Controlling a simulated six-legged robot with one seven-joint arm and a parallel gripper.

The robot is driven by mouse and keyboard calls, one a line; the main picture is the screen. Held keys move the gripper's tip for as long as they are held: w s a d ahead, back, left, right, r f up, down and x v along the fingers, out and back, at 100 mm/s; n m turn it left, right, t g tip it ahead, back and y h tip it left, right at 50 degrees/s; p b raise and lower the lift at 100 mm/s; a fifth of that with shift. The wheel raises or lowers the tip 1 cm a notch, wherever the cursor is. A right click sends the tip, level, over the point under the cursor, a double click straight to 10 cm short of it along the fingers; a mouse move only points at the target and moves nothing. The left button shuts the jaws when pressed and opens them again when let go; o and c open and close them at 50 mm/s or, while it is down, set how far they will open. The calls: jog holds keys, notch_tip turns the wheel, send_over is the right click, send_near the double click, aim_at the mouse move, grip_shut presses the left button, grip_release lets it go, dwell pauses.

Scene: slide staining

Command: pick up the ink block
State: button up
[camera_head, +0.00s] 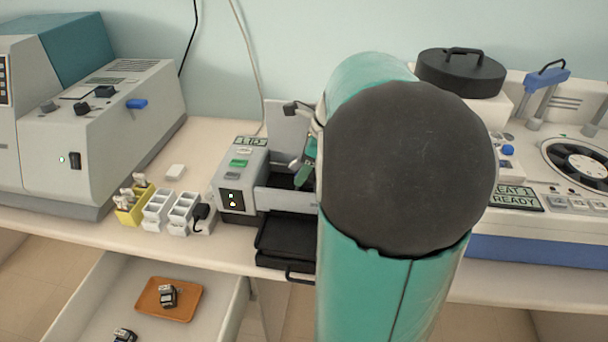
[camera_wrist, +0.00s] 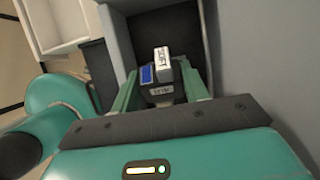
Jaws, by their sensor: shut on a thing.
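The ink block (camera_wrist: 162,92) is a small black block with a blue patch and a white, printed part on top. In the wrist view it sits between the two teal fingers of my gripper (camera_wrist: 160,88), which is shut on it. The block is over or inside a dark, grey-walled bay; whether it touches the bay floor cannot be told. In the head view my gripper (camera_head: 304,174) is at the open bay of the small grey machine (camera_head: 240,177). My arm hides much of that bay, and the held block is not clear there.
An open drawer (camera_head: 100,290) below holds an orange tray (camera_head: 187,310) with a similar small block (camera_head: 168,295), and another block (camera_head: 125,335) lies beside it. Racks (camera_head: 157,207) stand left of the machine. A black tray (camera_head: 285,238) juts out in front.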

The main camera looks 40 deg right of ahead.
jog(key=s+a+r, duration=0.8)
jog(key=s+r, duration=0.1)
jog(key=s, duration=0.1)
jog(key=shift+s, duration=0.3)
jog(key=shift+a, duration=0.1)
